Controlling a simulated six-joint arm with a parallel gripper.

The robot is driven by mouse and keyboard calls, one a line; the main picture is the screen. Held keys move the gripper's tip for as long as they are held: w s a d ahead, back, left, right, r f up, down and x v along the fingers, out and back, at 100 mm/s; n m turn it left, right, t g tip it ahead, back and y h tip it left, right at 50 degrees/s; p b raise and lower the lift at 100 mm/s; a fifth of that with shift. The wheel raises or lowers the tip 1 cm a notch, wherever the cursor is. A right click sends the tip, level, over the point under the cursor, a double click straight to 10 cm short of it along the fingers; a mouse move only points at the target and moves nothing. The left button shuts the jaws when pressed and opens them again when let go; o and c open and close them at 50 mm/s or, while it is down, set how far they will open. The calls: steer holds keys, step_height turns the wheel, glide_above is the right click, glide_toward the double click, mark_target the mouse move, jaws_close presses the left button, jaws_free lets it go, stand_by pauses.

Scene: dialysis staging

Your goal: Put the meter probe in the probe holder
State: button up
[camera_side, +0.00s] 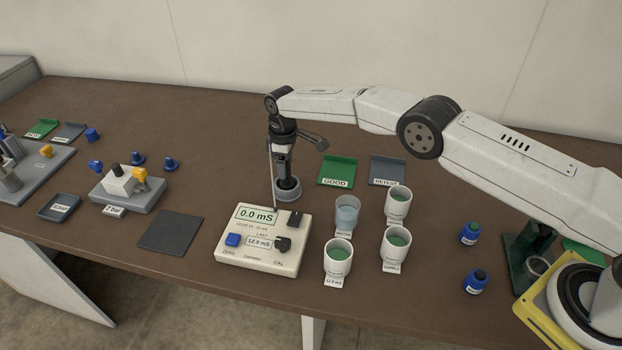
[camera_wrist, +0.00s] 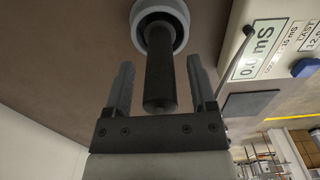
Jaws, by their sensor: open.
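The meter probe (camera_wrist: 160,70) is a dark cylinder, with its far end inside the round pale grey probe holder (camera_wrist: 160,9). In the side view the holder (camera_side: 288,191) stands on the table just behind the meter, and the probe (camera_side: 283,165) looks upright in it. My gripper (camera_wrist: 160,66) is open, with one finger on each side of the probe and a visible gap on both sides. In the side view my gripper (camera_side: 284,168) points down above the holder. The probe's seat inside the holder is hidden.
The meter (camera_side: 262,240) reads 0.0 mS, and a thin cable (camera_side: 272,180) runs up beside my gripper. Several cups (camera_side: 338,260) stand to the right. Green GOOD (camera_side: 337,171) and grey RETEST (camera_side: 387,170) trays lie behind. A dark mat (camera_side: 170,232) lies left.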

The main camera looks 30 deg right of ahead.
mark_target(292, 182)
step_height(292, 182, up, 12)
steer(key=shift+r, duration=0.1)
stand_by(0.5)
stand_by(0.6)
steer(key=s+d+r+m+t, duration=0.1)
steer(key=s+d+r+m, duration=0.15)
steer(key=s+d, duration=0.3)
steer(key=s+d+r+m, duration=0.1)
steer(key=s+d+m, duration=0.2)
steer(key=s+d, duration=0.3)
steer(key=s+d+f+m, duration=0.1)
steer(key=s+d, duration=0.1)
steer(key=s, duration=0.9)
steer(key=s+d+f+m+t, duration=0.1)
steer(key=s+d+m, duration=0.1)
steer(key=s, duration=1)
steer(key=shift+s+d+f+t, duration=0.15)
steer(key=shift+d+f+t, duration=0.05)
steer(key=shift+f+t, duration=0.15)
